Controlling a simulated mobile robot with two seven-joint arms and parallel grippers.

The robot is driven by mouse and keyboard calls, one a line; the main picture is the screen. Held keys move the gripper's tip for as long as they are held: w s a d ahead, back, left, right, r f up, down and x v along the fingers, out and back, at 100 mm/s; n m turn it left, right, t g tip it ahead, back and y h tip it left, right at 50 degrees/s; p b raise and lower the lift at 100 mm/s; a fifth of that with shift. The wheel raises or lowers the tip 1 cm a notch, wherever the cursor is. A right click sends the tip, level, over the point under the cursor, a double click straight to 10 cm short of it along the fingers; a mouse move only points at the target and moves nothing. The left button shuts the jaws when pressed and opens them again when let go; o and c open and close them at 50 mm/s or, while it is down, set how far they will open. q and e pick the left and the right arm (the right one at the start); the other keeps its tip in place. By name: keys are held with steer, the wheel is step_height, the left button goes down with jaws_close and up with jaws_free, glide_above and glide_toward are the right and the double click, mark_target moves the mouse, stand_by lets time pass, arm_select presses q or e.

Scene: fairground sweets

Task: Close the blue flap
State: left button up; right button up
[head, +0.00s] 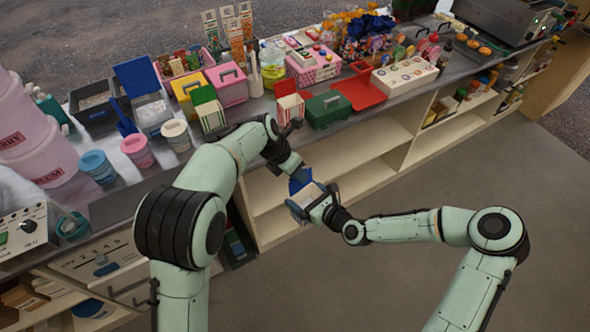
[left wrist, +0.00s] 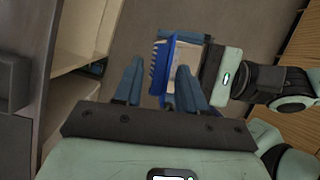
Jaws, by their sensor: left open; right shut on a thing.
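A small box (head: 307,196) with a pale, open-looking top is held in front of the counter. Its blue flap (head: 297,184) stands up from the side towards my left gripper. My right gripper (head: 314,207) is shut on the box from the right and below. My left gripper (head: 296,174) is open, just above the flap. In the left wrist view the blue flap (left wrist: 163,68), with a toothed edge, shows between and beyond my left fingers (left wrist: 160,72). The pale box (left wrist: 185,62) is behind it, partly hidden by one finger. I cannot tell whether a finger touches the flap.
The counter behind is crowded. Open shelves (head: 345,160) lie below. The grey floor (head: 400,280) in front is clear.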

arm_select(q)
steer(key=shift+c, duration=0.3)
jaws_close()
steer(key=shift+s+d+y, duration=0.15)
steer(key=shift+s+y, duration=0.1)
steer(key=shift+y, duration=0.15)
steer(key=shift+s+d+f+m+t+y, duration=0.2)
steer(key=shift+s+d+m+t+y, duration=0.15)
steer(key=shift+s+d+t+y, duration=0.6)
steer(key=shift+s+d+f+m+t+y, duration=0.25)
steer(key=shift+s+t+y, duration=0.3)
steer(key=shift+t, duration=0.75)
steer(key=shift+s+d+f+m+t+y, duration=0.1)
steer(key=shift+s+d+m+t+y, duration=0.45)
steer(key=shift+t, duration=0.6)
steer(key=shift+s+y, duration=0.15)
steer(key=shift+y, duration=0.1)
